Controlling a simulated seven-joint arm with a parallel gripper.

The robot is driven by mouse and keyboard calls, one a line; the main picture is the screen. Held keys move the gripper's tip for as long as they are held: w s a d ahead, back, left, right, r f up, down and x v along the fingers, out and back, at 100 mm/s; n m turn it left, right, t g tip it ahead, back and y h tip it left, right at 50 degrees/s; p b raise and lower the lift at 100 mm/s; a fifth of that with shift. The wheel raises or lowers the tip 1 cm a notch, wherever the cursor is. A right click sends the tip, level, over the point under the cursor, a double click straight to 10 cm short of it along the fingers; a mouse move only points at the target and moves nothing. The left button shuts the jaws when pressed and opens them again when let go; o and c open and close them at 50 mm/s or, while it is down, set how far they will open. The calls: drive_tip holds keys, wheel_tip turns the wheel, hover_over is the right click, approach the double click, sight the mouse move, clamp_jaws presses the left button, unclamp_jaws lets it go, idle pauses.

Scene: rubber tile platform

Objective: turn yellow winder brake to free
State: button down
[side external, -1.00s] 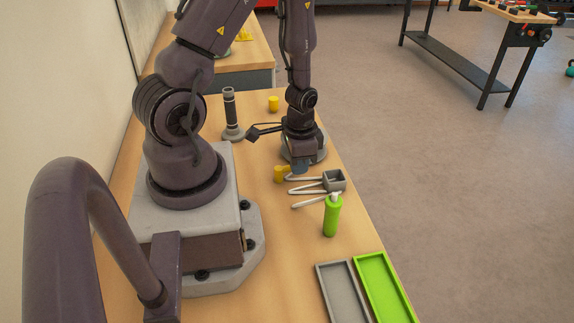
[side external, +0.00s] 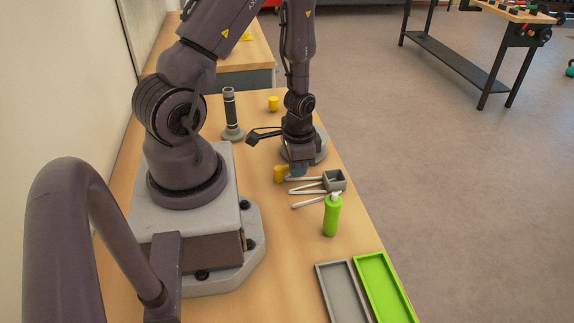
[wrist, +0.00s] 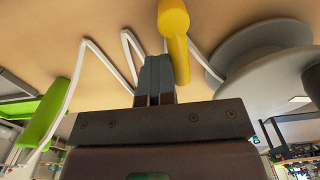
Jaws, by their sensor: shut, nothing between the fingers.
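The yellow winder brake (side external: 280,174) is a short yellow piece beside my gripper (side external: 298,171) in the side view. In the wrist view the yellow brake lever (wrist: 173,28) comes down from the top edge, and its near end lies at the right side of my shut fingers (wrist: 155,68). They look very close there; I cannot tell whether they touch. Nothing is between the fingers. The grey round winder (side external: 318,152) is partly hidden behind my arm; its large disc (wrist: 262,40) shows at the right of the wrist view.
A green bottle (side external: 332,215) stands nearer. Grey (side external: 342,292) and green (side external: 384,287) trays lie at the front. A grey-black upright (side external: 231,114) and a yellow cylinder (side external: 273,103) stand behind.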

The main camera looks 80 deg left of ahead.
drive_tip(key=shift+s+a, duration=0.15)
drive_tip(key=shift+a, duration=0.2)
drive_tip(key=shift+s+a, duration=0.1)
drive_tip(key=shift+a, duration=0.1)
drive_tip(key=shift+s+a, duration=0.2)
drive_tip(key=shift+a, duration=0.15)
drive_tip(key=shift+s+a, duration=0.1)
drive_tip(key=shift+s, duration=0.05)
idle(0.4)
drive_tip(key=shift+s+a, duration=0.2)
drive_tip(key=shift+w+r, duration=0.15)
drive_tip(key=shift+r, duration=3.35)
